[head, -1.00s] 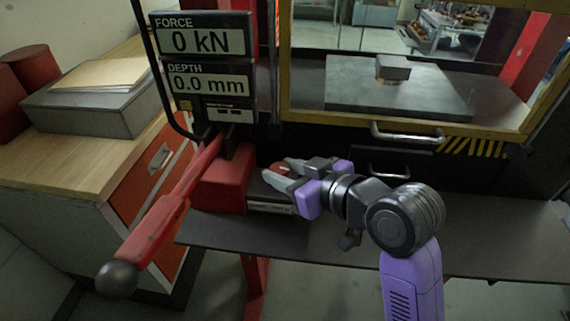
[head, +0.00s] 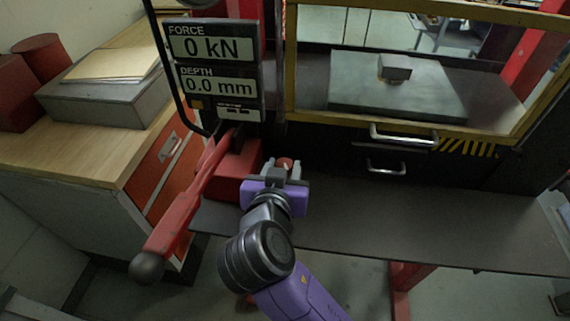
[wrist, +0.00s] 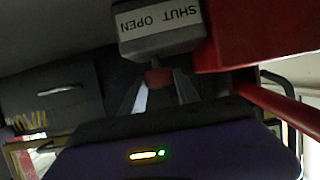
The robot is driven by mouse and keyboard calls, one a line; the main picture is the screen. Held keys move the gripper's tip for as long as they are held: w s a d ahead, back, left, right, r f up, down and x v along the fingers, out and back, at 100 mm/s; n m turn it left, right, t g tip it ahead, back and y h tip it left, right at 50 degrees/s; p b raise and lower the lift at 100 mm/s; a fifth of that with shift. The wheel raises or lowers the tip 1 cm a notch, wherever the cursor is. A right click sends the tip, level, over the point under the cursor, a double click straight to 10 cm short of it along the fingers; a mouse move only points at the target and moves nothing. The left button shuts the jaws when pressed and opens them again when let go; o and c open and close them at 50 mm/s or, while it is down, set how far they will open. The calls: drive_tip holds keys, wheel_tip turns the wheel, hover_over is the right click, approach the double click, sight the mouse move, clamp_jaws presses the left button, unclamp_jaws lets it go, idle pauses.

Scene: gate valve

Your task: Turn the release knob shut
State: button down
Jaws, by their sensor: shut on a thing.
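The release knob is a small red knob (head: 285,163) beside the red pump block (head: 236,170). It also shows as a dull red piece (wrist: 158,77) in the wrist view, under a grey housing (wrist: 160,28) labelled SHUT and OPEN, upside down there. My gripper (head: 284,170) is at the knob, its two fingers on either side of it. In the wrist view my gripper (wrist: 160,92) is shut on the knob, a finger at each side. The knob's exact turn position cannot be read.
A long red lever with a black ball (head: 146,267) slopes down at the left. The display panel (head: 214,70) reads 0 kN and 0.0 mm. A yellow-framed guard (head: 400,135) with a metal handle stands behind. The dark shelf (head: 430,230) is clear to the right.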

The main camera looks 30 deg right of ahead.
drive_tip(key=shift+w+a+m+g+h, duration=0.15)
drive_tip(key=shift+m+g+h, duration=0.85)
drive_tip(key=shift+m, duration=0.2)
drive_tip(key=shift+f, duration=0.1)
drive_tip(key=c, duration=0.9)
unclamp_jaws()
drive_tip(key=b+v, duration=0.1)
drive_tip(key=v, duration=0.6)
drive_tip(key=shift+a, duration=0.3)
